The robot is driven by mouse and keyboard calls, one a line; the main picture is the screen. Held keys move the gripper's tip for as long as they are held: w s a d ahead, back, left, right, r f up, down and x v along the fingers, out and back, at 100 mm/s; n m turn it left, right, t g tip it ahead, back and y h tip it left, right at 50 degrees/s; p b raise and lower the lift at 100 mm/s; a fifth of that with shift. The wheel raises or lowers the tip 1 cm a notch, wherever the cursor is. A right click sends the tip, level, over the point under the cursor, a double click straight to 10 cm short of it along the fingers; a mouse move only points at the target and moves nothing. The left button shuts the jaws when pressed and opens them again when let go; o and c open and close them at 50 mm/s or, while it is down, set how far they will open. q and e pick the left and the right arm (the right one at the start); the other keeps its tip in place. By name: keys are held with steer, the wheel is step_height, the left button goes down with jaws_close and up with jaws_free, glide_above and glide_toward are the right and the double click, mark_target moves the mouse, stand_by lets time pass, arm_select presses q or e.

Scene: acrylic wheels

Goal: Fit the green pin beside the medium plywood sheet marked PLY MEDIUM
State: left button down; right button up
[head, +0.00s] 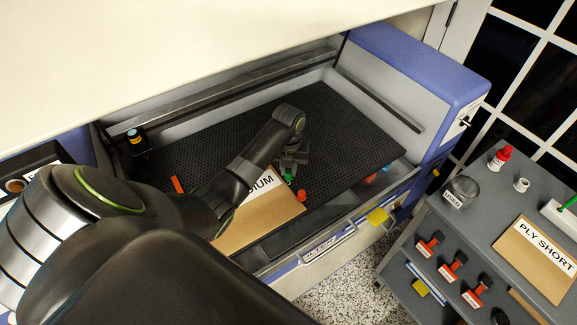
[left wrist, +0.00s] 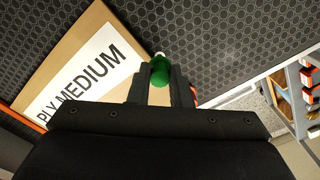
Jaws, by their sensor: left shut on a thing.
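The medium plywood sheet (head: 262,215) lies on the black perforated bed of the machine, partly covered by my left arm. Only the end of its label, "IUM", shows in the head view. In the left wrist view the sheet (left wrist: 93,22) and its PLY MEDIUM label are to the left. My left gripper (head: 291,164) is low over the bed near the sheet's far edge. It is shut on the green pin (left wrist: 160,72), just off the sheet's edge. The green pin also shows in the head view (head: 289,177). I cannot tell whether its lower end is seated. My right gripper is out of view.
A red pin (head: 301,195) stands by the sheet's right corner. An orange piece (head: 177,184) is left of the sheet. The raised lid hangs above the bed. A grey cart (head: 480,210) at right bears a PLY SHORT sheet (head: 536,258). The bed's right part is clear.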

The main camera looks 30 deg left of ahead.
arm_select(q)
steer(key=shift+r+p, duration=0.1)
steer(key=shift+p, duration=0.95)
stand_by(1.2)
steer(key=shift+f+b, duration=0.75)
steer(key=shift+f, duration=0.45)
steer(key=shift+r, duration=0.1)
steer(key=c, duration=1.3)
jaws_free()
steer(key=shift+o, duration=0.2)
step_height(320, 180, up, 17)
steer(key=p, duration=0.5)
steer(key=shift+r, duration=0.2)
